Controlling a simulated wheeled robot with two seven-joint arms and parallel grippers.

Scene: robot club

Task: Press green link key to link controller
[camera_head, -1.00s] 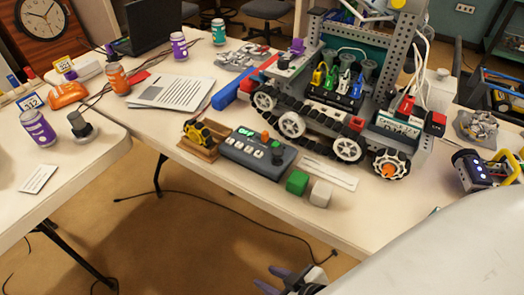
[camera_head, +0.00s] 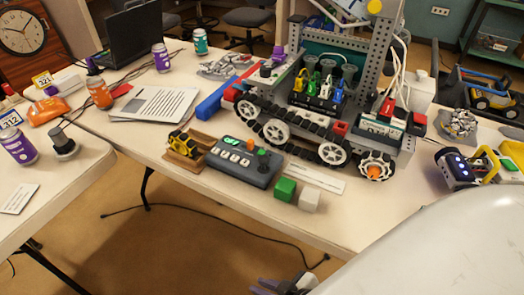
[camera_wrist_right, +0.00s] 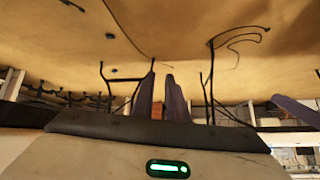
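The controller (camera_head: 240,163) is a dark grey box near the front edge of the main table, with a lit green display (camera_head: 245,142), white keys, an orange knob (camera_head: 251,150) and a dark knob. A small green key (camera_head: 262,153) seems to sit at its right end; it is too small to make out well. My right gripper (camera_head: 283,285) is low at the bottom edge of the head view, in front of and below the table, well apart from the controller. Its purple fingers (camera_wrist_right: 161,95) stand a little apart and hold nothing in the right wrist view. My left gripper is not seen.
Green (camera_head: 285,189) and white (camera_head: 310,199) cubes lie just right of the controller. A yellow-black part on a wooden stand (camera_head: 187,146) is at its left. A tracked robot (camera_head: 300,128) stands behind.

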